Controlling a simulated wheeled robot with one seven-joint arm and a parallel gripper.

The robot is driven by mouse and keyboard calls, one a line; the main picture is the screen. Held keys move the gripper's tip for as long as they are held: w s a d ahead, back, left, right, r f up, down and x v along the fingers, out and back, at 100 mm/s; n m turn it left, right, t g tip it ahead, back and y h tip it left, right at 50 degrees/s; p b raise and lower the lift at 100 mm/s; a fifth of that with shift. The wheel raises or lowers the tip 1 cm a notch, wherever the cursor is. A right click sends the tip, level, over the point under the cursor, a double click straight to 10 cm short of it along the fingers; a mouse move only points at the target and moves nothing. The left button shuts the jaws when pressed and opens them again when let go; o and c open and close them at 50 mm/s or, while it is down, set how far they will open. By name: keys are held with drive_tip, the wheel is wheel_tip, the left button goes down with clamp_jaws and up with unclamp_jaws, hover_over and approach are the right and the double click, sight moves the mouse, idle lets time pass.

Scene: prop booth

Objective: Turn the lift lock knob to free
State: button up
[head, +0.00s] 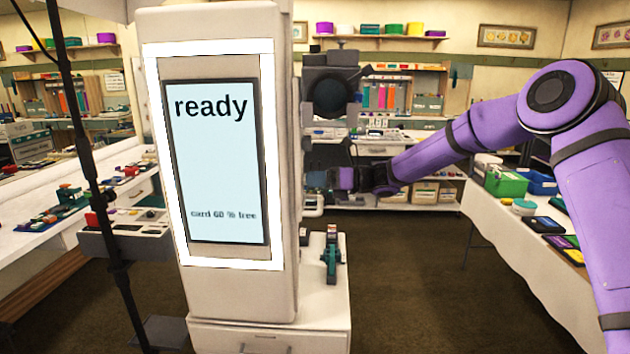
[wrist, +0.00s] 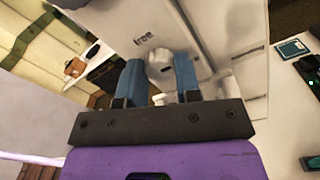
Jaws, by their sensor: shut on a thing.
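The lift lock knob (wrist: 160,58) is a pale, rounded knob on the side of the white column, in the wrist view. My gripper (wrist: 160,78) has its two blue fingers on either side of it, shut on it. The word "free" is printed on the column just above and left of the knob in that view. I cannot tell which way the knob points. In the head view my gripper (head: 322,180) is at the right side of the white booth column (head: 220,25), and the knob cannot be made out there.
The column's lit-framed screen (head: 215,165) reads "ready" and "card 60 % free". A dark camera (head: 331,95) juts out above my gripper. A table (head: 490,205) with boxes stands at the right. The floor between is clear.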

drive_tip(key=shift+n+t, duration=0.3)
drive_tip(key=shift+n, duration=8.2)
drive_tip(key=shift+w, duration=0.1)
drive_tip(key=o, duration=0.9)
drive_tip(key=d, duration=1.1)
drive_tip(key=shift+s+r, duration=0.15)
drive_tip(key=shift+s, duration=0.05)
